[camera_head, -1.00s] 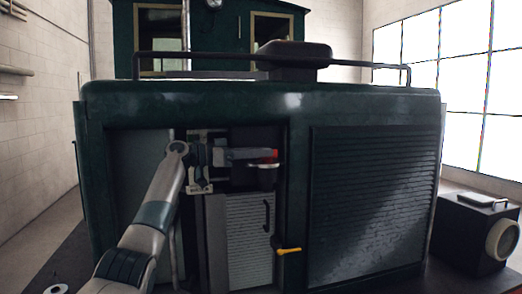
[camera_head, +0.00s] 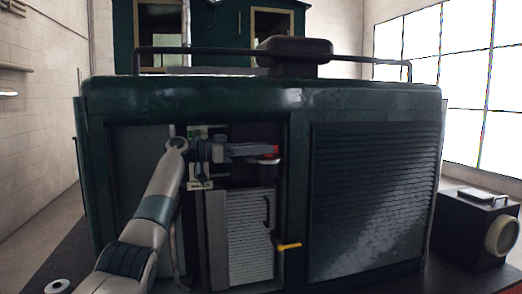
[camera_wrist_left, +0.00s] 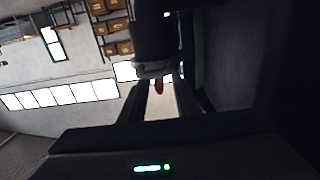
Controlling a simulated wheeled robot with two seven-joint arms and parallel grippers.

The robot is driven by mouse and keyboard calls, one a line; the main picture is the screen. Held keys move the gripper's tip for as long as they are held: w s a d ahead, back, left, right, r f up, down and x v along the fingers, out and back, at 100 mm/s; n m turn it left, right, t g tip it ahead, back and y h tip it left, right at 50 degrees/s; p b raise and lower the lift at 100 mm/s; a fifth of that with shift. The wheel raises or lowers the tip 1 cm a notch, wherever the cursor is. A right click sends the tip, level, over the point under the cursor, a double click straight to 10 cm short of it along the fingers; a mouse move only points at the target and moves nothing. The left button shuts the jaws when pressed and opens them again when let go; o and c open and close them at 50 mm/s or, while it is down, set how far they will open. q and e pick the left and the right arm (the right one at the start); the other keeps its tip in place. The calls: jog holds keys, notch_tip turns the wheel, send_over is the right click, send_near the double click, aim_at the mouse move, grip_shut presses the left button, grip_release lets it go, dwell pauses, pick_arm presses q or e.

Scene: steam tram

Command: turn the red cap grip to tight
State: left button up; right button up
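The red cap grip (camera_head: 268,159) is in the open bay of the dark green tram body, partly hidden by my left gripper (camera_head: 272,150). In the left wrist view the red grip (camera_wrist_left: 159,86) shows as a small red piece below a pale rounded rim (camera_wrist_left: 153,70). My left gripper's two dark fingers (camera_wrist_left: 158,97) stand apart on either side of it, with a gap visible. I cannot tell whether either finger touches it. My right gripper is in neither view.
A grey slatted panel (camera_head: 250,235) with a black handle is below the cap. A yellow lever (camera_head: 288,246) sticks out on its right. A louvred panel (camera_head: 370,200) fills the right side. A black box lamp (camera_head: 475,230) stands at the far right.

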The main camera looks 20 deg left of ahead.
pick_arm(q)
jog(key=shift+s+a+f+b, duration=0.15)
jog(key=shift+s+a+b, duration=0.2)
jog(key=shift+a, duration=0.2)
jog(key=b+v, duration=0.7)
jog(key=v, duration=0.9)
